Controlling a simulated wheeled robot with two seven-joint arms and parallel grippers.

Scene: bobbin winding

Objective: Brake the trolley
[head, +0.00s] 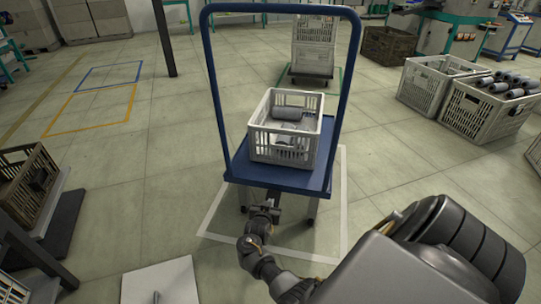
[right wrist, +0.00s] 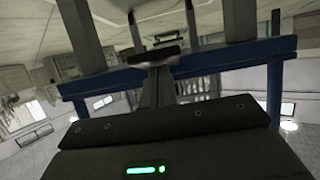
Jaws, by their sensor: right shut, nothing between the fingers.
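The trolley (head: 292,179) has a blue deck and a tall blue U-shaped push handle. It stands inside a white outline on the floor. My right gripper (head: 266,208) is low at the near edge of the deck, shut and empty. In the right wrist view the closed gripper (right wrist: 158,80) points at the trolley's underside, with a blue deck edge (right wrist: 225,58) and grey legs around it. A dark flat piece (right wrist: 155,53) shows just beyond the fingertips; I cannot tell whether it is the brake or whether they touch. My left gripper is not in view.
A white crate (head: 255,143) with grey bobbins sits on the deck. More crates (head: 470,115) stand at the right, one full of bobbins. A stacked trolley (head: 314,45) stands behind. A white board (head: 160,283) lies at front left. Open floor lies left of the trolley.

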